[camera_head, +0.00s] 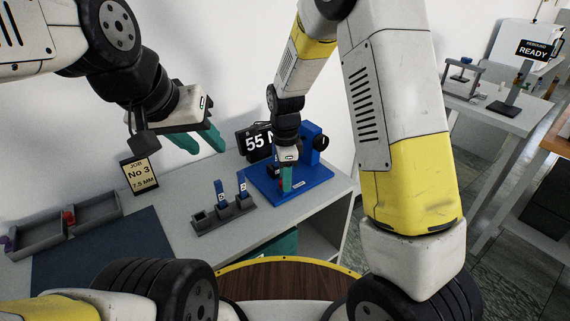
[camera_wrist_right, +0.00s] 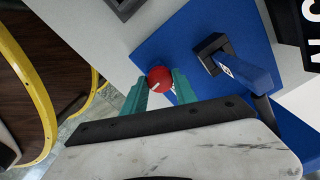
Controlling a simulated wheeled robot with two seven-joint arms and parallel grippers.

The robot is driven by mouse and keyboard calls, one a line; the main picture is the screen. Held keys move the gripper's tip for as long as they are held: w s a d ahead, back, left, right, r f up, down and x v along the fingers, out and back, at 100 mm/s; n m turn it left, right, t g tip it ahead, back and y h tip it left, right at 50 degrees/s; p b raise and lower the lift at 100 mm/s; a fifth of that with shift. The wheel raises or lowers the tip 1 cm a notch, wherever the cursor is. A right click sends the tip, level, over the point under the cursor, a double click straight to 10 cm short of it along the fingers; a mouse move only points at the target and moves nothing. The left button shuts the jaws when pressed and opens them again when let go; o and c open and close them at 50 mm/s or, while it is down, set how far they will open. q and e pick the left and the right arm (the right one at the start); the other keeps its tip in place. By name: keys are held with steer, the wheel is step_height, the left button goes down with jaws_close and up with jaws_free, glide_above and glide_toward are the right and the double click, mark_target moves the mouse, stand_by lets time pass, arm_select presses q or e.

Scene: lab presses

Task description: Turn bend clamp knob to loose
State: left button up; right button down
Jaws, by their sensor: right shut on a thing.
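The red clamp knob (camera_wrist_right: 160,78) with a white pointer mark is on the blue bend press base (camera_wrist_right: 165,42) in the right wrist view. My right gripper (camera_wrist_right: 160,82) has its two teal fingers on either side of the knob, shut on it. In the head view the right gripper (camera_head: 286,180) reaches down to the front of the blue press (camera_head: 308,178), and its fingers mostly hide the knob there. My left gripper (camera_head: 199,139) is open and empty, raised above the left part of the bench.
A grey rack (camera_head: 224,218) with blue pieces stands left of the press. A black display (camera_head: 257,140) reading 55 N is behind it. A job card (camera_head: 139,173) reads No 3, 7.5 MM. A grey tray (camera_head: 95,212) and dark blue mat (camera_head: 100,250) lie left.

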steer(key=n, duration=0.9)
steer(key=shift+n, duration=0.3)
steer(key=n, duration=0.4)
steer(key=shift+w+r+n, duration=0.1)
steer(key=shift+n, duration=0.2)
steer(key=n, duration=0.4)
steer(key=shift+n, duration=0.3)
steer(key=n, duration=1.1)
steer(key=shift+n, duration=2.2)
